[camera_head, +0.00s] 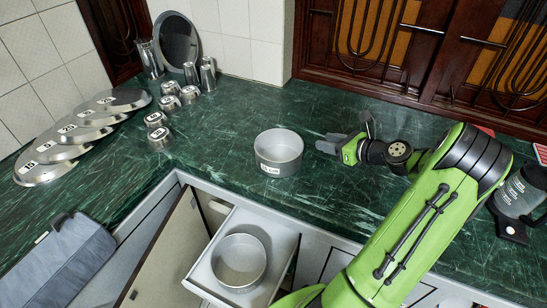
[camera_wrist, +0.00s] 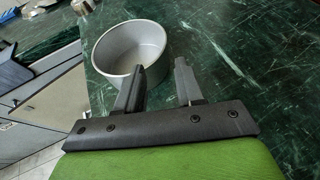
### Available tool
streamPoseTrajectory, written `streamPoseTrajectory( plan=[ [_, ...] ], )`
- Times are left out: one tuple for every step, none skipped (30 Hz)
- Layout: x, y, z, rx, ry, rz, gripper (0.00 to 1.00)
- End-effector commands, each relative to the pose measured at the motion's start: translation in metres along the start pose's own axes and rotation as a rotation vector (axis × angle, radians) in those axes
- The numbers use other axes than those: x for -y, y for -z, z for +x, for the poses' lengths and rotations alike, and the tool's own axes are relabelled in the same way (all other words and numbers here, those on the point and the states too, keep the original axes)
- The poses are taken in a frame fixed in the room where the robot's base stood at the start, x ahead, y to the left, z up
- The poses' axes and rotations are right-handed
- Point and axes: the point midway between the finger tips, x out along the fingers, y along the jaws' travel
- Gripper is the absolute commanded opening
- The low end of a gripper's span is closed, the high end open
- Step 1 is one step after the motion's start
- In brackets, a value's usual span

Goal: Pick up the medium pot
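A round grey metal pot (camera_head: 279,155) with a white label stands upright on the green counter. It also shows in the wrist view (camera_wrist: 112,73), open side up and empty. A second round metal pot (camera_head: 239,279) sits in the open drawer. I cannot tell by sight which one is the medium pot. My gripper (camera_head: 346,135) is just right of the counter pot, with a small gap in the head view. In the wrist view, the fingers (camera_wrist: 165,75) are spread and empty, and the left finger overlaps the pot's near side; contact cannot be told.
The open drawer (camera_head: 291,237) juts out below the counter. Several metal plates (camera_head: 41,174) lie overlapping at left. Several cups (camera_head: 161,139) and a round upright metal disc (camera_head: 176,41) stand behind. A glass jug (camera_head: 522,190) is at right. The counter (camera_head: 330,195) is clear around the pot.

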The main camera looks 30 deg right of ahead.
Motion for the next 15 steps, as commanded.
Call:
streamPoseTrajectory(
  plan=[
    [-0.001, 0.004, 0.016, 0.000, -0.006, -0.002, 0.37],
    [-0.001, 0.004, 0.024, 0.000, -0.005, -0.003, 0.37],
    [-0.001, 0.004, 0.034, -0.001, -0.006, -0.003, 0.37],
    [-0.002, 0.004, 0.041, -0.001, -0.005, -0.003, 0.37],
    [-0.001, 0.004, 0.048, -0.001, -0.004, -0.003, 0.37],
    [-0.001, 0.004, 0.056, -0.002, -0.005, -0.003, 0.37],
    [-0.001, 0.004, 0.060, -0.003, -0.003, -0.003, 0.37],
    [-0.001, 0.004, 0.065, -0.003, -0.003, -0.002, 0.37],
    [-0.001, 0.003, 0.068, -0.003, -0.002, -0.003, 0.37],
    [-0.001, 0.003, 0.071, -0.002, -0.002, -0.003, 0.37],
    [-0.001, 0.003, 0.075, -0.002, -0.002, -0.003, 0.37],
    [-0.001, 0.003, 0.082, -0.003, -0.003, -0.004, 0.37],
    [-0.001, 0.003, 0.088, -0.003, -0.004, -0.004, 0.37],
    [-0.002, 0.004, 0.094, -0.002, -0.005, -0.004, 0.37],
    [-0.002, 0.004, 0.102, -0.002, -0.004, -0.005, 0.37]
  ],
)
